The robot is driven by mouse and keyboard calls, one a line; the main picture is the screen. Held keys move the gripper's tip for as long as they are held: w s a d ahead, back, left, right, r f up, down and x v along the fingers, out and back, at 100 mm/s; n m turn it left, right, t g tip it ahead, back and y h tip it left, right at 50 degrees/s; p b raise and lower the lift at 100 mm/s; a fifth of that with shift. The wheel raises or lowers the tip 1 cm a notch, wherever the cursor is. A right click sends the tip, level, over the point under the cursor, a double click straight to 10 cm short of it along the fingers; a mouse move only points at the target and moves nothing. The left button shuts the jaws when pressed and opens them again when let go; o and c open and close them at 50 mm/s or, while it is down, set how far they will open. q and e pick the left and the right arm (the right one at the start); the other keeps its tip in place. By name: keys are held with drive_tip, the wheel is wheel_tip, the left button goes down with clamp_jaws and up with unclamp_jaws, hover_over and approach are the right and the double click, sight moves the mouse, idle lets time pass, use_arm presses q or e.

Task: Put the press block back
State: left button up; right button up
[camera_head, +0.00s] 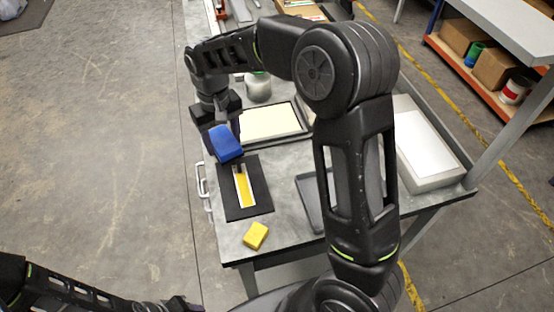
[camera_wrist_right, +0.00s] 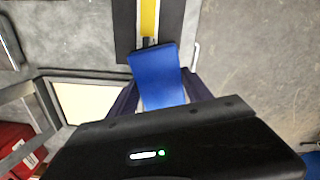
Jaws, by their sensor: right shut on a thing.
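My right gripper (camera_head: 226,128) is shut on a blue block (camera_head: 226,144), which I take to be the press block. The block is tilted, over or close to the far end of a black board (camera_head: 233,206) with a yellow and white strip (camera_head: 244,186). In the right wrist view the blue block (camera_wrist_right: 157,75) sits between the two fingers, its end near a small dark piece at the strip's end. I cannot tell whether it touches the board. My left arm shows at the bottom left in the head view; its fingers are not clear.
A yellow block (camera_head: 256,236) lies near the table's front edge. A framed cream panel (camera_head: 270,122) and a jar (camera_head: 258,87) stand behind the board. A grey tray (camera_head: 309,203) and a white-topped box (camera_head: 424,147) are at the right, partly behind my arm.

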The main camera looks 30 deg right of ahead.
drive_tip(key=shift+w+a, duration=0.1)
drive_tip(key=shift+a, duration=0.1)
drive_tip(key=shift+d, duration=0.1)
drive_tip(key=shift+s+d+r+n, duration=0.1)
drive_tip(key=shift+s+d+n, duration=0.15)
drive_tip(key=shift+d+n, duration=0.4)
drive_tip(key=s+d+r+n+b, duration=0.2)
drive_tip(key=s+d+n, duration=0.2)
drive_tip(key=d+n, duration=0.3)
drive_tip(key=s+d+r+n+b, duration=0.2)
drive_tip(key=s+d+n, duration=0.3)
drive_tip(key=d+n, duration=0.3)
drive_tip(key=n, duration=0.2)
drive_tip(key=shift+s+n, duration=0.25)
drive_tip(key=shift+n, duration=0.1)
